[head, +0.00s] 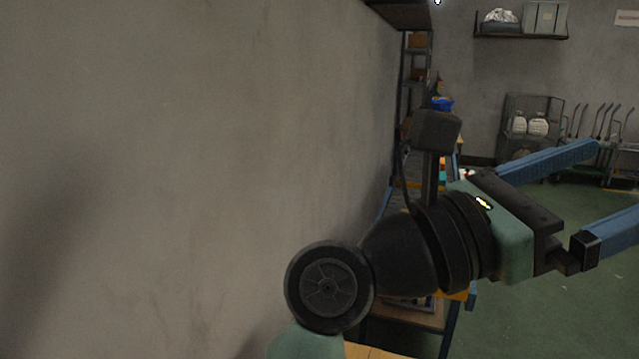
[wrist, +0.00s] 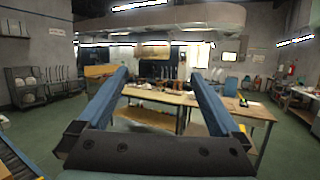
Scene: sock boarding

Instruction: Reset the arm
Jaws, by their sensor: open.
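My gripper (head: 608,190) is raised at the right of the head view, with its two blue fingers spread wide and nothing between them. The wrist view also shows my gripper (wrist: 158,85) open and empty, its fingers pointing out into the room. My arm reaches up from the bottom middle of the head view, close to a plain grey wall (head: 190,150). No sock can be made out in either view.
A wooden table (wrist: 160,97) with small items stands beyond the fingers in the wrist view. A wire cage rack (head: 530,125) with white jugs stands at the back right, below a wall shelf (head: 520,38). Green floor (head: 560,310) is open at the right.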

